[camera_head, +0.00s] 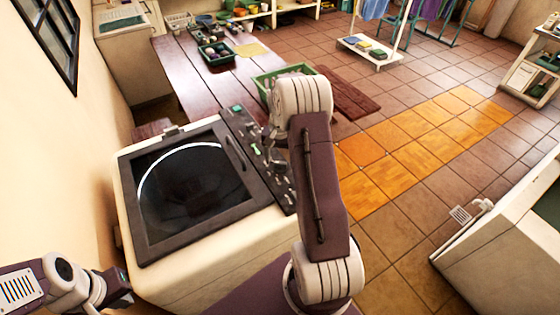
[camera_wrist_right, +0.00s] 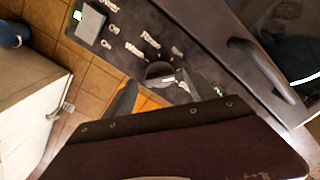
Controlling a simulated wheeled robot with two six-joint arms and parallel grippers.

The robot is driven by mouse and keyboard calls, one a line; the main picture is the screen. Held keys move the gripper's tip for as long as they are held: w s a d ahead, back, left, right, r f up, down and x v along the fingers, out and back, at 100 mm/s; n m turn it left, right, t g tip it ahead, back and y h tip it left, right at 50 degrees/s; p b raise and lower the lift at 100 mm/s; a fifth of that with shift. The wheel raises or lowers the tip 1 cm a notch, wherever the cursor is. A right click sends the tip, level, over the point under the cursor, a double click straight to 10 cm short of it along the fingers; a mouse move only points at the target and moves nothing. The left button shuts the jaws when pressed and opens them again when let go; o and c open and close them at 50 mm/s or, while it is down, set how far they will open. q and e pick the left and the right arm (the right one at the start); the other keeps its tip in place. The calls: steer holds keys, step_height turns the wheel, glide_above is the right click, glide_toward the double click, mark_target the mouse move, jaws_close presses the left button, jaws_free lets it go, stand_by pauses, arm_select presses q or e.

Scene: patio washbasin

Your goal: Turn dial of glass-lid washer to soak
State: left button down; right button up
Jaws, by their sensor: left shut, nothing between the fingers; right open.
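The glass-lid washer (camera_head: 220,245) stands at the left in the head view, its dark lid (camera_head: 190,185) closed. Its black control panel (camera_head: 232,122) runs along the lid's right side. My left gripper (camera_head: 122,287) is shut and empty, low at the left.
A wooden table (camera_head: 190,70) with trays and a green crate (camera_head: 262,85) stands beyond the washer. A wall is close on the left. A lid handle (camera_wrist_right: 262,65) is beside the panel. Tiled floor (camera_head: 420,150) is open to the right.

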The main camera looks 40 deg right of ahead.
mark_target(279, 164)
step_height(279, 164, up, 8)
steer(key=b, duration=0.1)
stand_by(0.4)
steer(key=s+a+n+b, duration=0.3)
steer(key=a+n+b, duration=0.1)
steer(key=a, duration=1)
steer(key=s+a+f+n, duration=0.2)
steer(key=s+a+f, duration=0.1)
steer(key=s, duration=0.3)
steer(key=s+a+f+n+t, duration=0.1)
steer(key=s+a+f+n, duration=0.2)
steer(key=s+f, duration=0.2)
steer(key=shift+s+f+b, duration=0.4)
steer(key=shift+s, duration=0.65)
